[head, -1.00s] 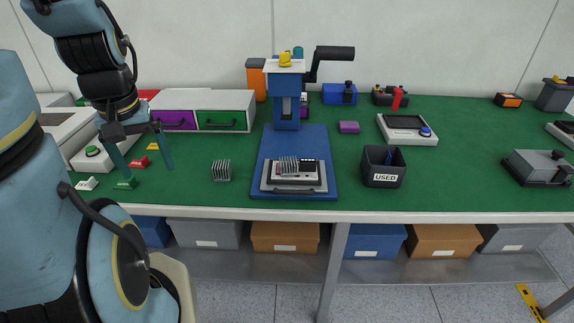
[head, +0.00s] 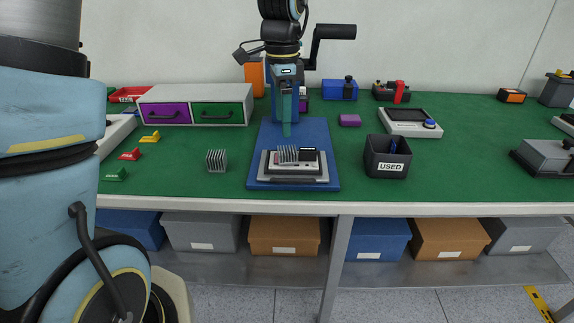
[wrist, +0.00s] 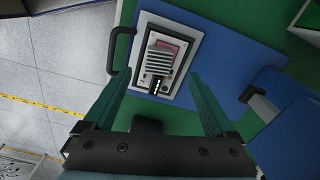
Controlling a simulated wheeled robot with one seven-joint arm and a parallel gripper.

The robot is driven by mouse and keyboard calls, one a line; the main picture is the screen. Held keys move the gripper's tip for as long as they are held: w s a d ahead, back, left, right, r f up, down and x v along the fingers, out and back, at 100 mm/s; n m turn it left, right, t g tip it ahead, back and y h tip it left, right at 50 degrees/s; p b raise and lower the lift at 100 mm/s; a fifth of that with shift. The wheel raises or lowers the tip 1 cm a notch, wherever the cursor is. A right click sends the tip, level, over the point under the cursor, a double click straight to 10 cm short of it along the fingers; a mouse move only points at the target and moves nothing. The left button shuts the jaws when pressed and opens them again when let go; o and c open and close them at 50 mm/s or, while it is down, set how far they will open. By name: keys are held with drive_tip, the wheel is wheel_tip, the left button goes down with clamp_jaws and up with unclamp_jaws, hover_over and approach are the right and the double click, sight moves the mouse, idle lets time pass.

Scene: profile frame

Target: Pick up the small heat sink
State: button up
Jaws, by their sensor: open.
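A grey finned heat sink (head: 287,154) sits on a circuit board in the pale fixture tray (head: 265,178) on the blue press base. In the wrist view this heat sink (wrist: 160,62) lies between and beyond my fingertips. Another finned heat sink (head: 217,161) stands alone on the green bench to the left; I cannot tell for sure which is the small one. My gripper (head: 287,131) points down above the press base, above and behind the board. In the wrist view my gripper (wrist: 158,76) has its fingers spread, with nothing between them.
A black USED bin (head: 388,158) is to the right of the base. A drawer unit (head: 195,97) and small coloured parts are at left. Bench between lone heat sink and base is clear.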

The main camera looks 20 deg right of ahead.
sight(288, 150)
drive_tip(key=shift+s+d+f+m, duration=0.2)
drive_tip(key=shift+s+d+m, duration=0.15)
drive_tip(key=shift+d, duration=0.3)
drive_tip(key=shift+f, duration=0.25)
wheel_tip(288, 150, down, 7)
drive_tip(key=shift+w+a+r+p, duration=0.1)
drive_tip(key=shift+w+r+p, duration=0.1)
drive_tip(key=shift+p, duration=0.5)
drive_tip(key=shift+c, duration=0.3)
clamp_jaws()
